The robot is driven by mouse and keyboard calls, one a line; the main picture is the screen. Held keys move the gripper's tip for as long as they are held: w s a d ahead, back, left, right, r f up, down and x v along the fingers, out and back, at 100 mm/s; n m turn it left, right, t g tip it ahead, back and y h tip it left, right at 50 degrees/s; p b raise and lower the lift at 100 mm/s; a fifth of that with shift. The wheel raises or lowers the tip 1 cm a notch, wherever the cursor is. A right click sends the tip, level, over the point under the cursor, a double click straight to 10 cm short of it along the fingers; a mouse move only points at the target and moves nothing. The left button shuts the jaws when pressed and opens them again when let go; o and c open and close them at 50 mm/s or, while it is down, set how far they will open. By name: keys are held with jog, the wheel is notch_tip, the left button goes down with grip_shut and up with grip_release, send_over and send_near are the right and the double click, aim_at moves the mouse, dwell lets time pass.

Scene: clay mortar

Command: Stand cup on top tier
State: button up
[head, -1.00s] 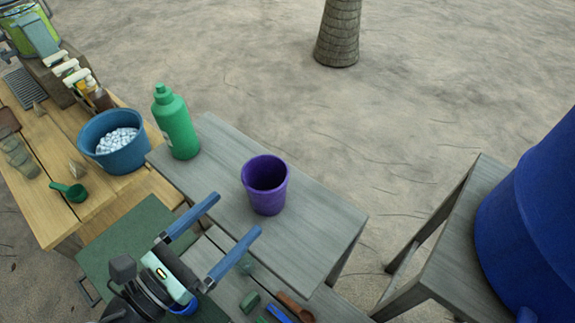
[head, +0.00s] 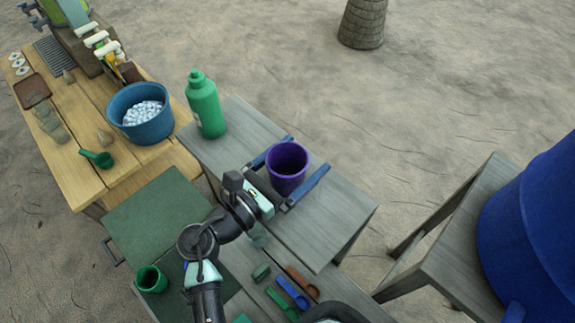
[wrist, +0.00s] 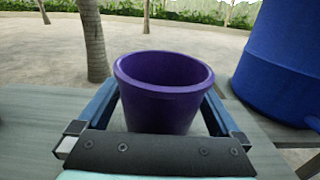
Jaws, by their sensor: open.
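A purple cup (head: 287,170) stands upright on the upper grey tier (head: 330,225). My gripper (head: 306,154) is open, with one blue finger on each side of the cup. In the wrist view the cup (wrist: 160,105) sits between the two fingers (wrist: 162,98), with its open rim up. A gap shows beside the cup at the right finger; contact at the left finger cannot be told. A green cup (head: 151,280) stands on the dark green surface at lower left.
A green bottle (head: 206,104) stands at the tier's far left end. A blue tub (head: 140,117) of white pieces is on the wooden table (head: 75,170). A large blue barrel (head: 535,225) is at right. Coloured pieces (head: 290,290) lie on the lower level.

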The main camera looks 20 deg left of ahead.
jog(key=c, duration=1.3)
